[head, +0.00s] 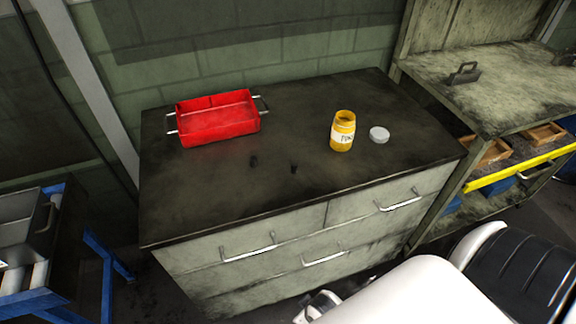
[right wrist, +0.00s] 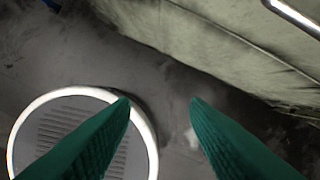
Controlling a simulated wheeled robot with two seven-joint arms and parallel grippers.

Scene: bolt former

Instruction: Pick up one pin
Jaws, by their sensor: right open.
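Two small dark pieces, which look like pins, stand on the dark cabinet top (head: 210,205) in the head view: one pin (head: 253,161) near the middle and another pin (head: 293,168) a little to its right. They are too small to make out in detail. My right gripper (right wrist: 160,101) is open and empty in the right wrist view, its two green fingers apart above the floor. It is low in front of the cabinet, away from the pins. No pins show in the right wrist view. My left gripper is not in view.
A red tray (head: 219,129) with metal handles stands at the back left of the cabinet top. An open yellow jar (head: 342,132) stands to the right, beside a grey lid (head: 379,134). A workbench (head: 490,85) adjoins on the right. The cabinet top's front is clear.

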